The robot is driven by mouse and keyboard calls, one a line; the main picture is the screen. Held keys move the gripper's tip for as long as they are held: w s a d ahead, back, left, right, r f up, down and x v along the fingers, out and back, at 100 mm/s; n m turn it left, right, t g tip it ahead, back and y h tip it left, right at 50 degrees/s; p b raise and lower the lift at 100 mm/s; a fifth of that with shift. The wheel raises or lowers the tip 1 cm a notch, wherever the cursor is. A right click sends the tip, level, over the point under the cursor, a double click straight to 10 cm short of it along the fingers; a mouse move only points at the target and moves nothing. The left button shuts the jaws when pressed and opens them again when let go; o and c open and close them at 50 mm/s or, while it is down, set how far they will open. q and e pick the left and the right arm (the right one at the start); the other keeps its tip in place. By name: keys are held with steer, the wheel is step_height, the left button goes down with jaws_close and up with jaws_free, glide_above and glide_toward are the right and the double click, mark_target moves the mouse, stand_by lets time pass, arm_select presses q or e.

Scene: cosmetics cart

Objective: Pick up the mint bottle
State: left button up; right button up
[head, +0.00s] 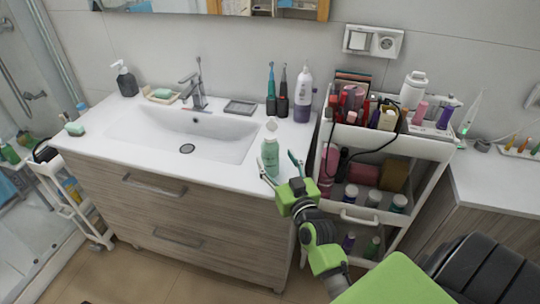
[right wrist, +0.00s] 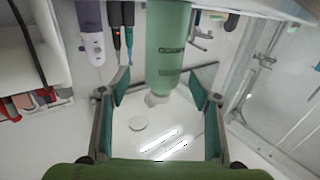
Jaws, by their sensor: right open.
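The mint bottle (head: 270,155) stands upright near the front edge of the white sink counter, to the right of the basin. It is pale green with a white cap. In the right wrist view the mint bottle (right wrist: 167,45) appears upside down, its cap pointing down the picture. My right gripper (head: 281,170) is open at the bottle, with a finger on either side of it. In the right wrist view the open fingers (right wrist: 162,82) flank the bottle, with gaps visible on both sides. My left gripper is not in view.
A white cart (head: 428,146) packed with cosmetics stands to the right, close to my right arm. A white and purple bottle (head: 303,95) and two electric toothbrushes (head: 277,100) stand at the counter's back right. The basin (head: 188,130) is empty.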

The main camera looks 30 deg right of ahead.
mark_target(273, 157)
steer(key=p+x, duration=0.1)
steer(key=x, duration=0.3)
steer(key=shift+w+a+f, duration=0.1)
steer(key=shift+w+a, duration=0.05)
steer(key=shift+w, duration=0.1)
steer(key=shift+w+f, duration=0.1)
steer(key=shift+w, duration=0.2)
steer(key=shift+s, duration=0.1)
steer(key=c, duration=1.3)
steer(key=shift+r+p, duration=0.2)
steer(key=shift+p, duration=0.1)
